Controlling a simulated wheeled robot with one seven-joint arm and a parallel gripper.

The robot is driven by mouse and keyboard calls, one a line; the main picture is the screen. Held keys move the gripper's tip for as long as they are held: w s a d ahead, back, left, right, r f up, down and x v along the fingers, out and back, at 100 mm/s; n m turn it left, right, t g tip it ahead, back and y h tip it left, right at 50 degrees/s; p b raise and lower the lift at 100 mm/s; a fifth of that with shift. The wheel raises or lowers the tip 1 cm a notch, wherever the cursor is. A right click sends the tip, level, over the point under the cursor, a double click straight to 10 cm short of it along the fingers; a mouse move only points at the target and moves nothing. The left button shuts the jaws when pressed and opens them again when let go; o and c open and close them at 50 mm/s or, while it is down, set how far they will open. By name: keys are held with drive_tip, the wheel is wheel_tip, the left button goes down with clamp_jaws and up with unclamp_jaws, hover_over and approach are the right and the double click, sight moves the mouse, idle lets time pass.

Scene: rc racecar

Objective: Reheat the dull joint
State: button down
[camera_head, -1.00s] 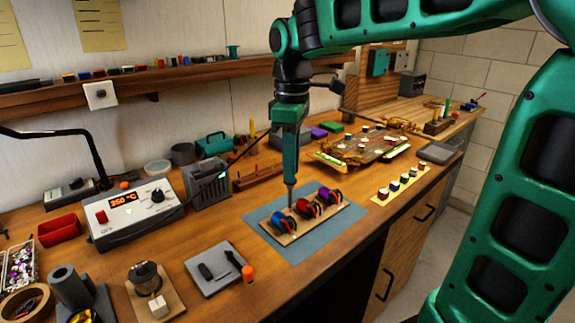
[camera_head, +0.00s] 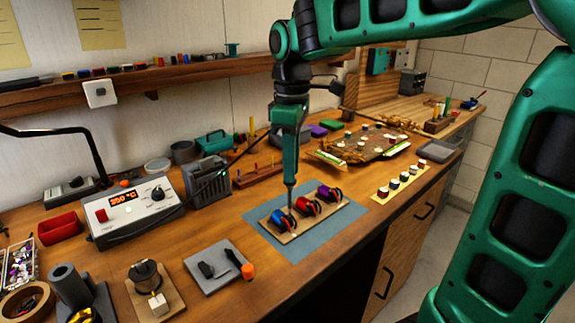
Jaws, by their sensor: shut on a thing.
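My gripper (camera_head: 290,130) points straight down, shut on a slim iron (camera_head: 290,168) with a narrow metal tip. The tip is at the blue piece (camera_head: 280,221) on a small tan board (camera_head: 333,214). I cannot tell whether it touches. A red piece (camera_head: 306,207) and a purple piece (camera_head: 328,194) sit beside the blue one, in a row. Each has dark looped parts. Which joint is dull is too small to tell. The board lies on a blue-grey mat (camera_head: 293,249). A soldering station (camera_head: 132,211) at the left shows about 350 °C.
A yellow strip with several small pieces (camera_head: 403,183) lies to the right. A dark gap opens below the bench's front edge.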

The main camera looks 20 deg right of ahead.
drive_tip(key=shift+f, duration=0.4)
idle(1.7)
idle(0.7)
drive_tip(key=shift+r, duration=3.05)
